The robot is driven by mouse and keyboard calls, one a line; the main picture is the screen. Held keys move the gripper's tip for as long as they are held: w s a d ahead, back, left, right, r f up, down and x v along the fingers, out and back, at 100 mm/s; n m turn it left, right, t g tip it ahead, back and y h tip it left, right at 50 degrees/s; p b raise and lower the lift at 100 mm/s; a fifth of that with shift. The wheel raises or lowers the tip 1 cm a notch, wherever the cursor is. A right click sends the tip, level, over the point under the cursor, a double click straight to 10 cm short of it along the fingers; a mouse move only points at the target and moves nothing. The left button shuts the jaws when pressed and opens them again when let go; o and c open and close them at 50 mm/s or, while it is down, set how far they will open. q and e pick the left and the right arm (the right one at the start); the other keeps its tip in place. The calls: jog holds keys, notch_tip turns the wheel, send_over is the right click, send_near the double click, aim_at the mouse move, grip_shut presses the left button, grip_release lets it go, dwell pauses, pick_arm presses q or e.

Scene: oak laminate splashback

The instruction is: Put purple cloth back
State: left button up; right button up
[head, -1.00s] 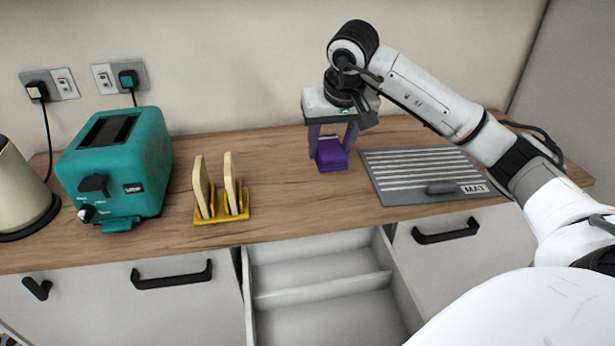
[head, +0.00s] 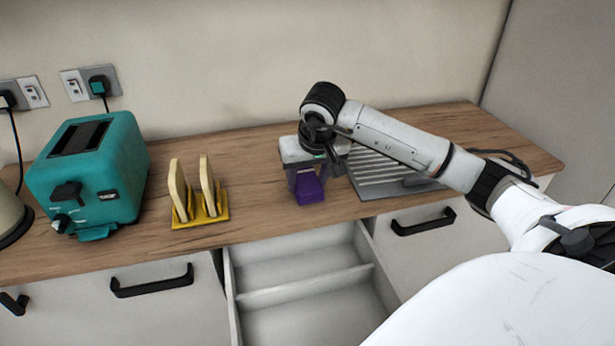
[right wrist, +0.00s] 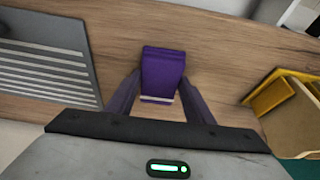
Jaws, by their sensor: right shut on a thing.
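The purple cloth (head: 309,190) is a small folded bundle at the counter's front part, above the open drawer's back end in the head view. My right gripper (head: 306,178) is shut on it from above. In the right wrist view the cloth (right wrist: 163,72) shows between the two fingers, with a pale band at its near end. I cannot tell whether it touches the counter. The open drawer (head: 300,255) below the counter has a divider across it and its visible part is empty. My left gripper is not in view.
A grey striped mat (head: 385,178) lies right of the cloth, partly behind my right arm. A yellow toast rack (head: 203,218) with two slices stands to the left, beside a teal toaster (head: 90,172). A closed drawer with a black handle (head: 424,222) is right of the open one.

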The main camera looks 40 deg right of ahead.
jog(key=shift+f, duration=0.2)
jog(key=o, duration=1)
jog(key=shift+r, duration=0.1)
jog(key=shift+r, duration=0.3)
jog(key=v, duration=1.1)
jog(key=shift+s+r, duration=0.25)
jog(key=shift+r, duration=0.05)
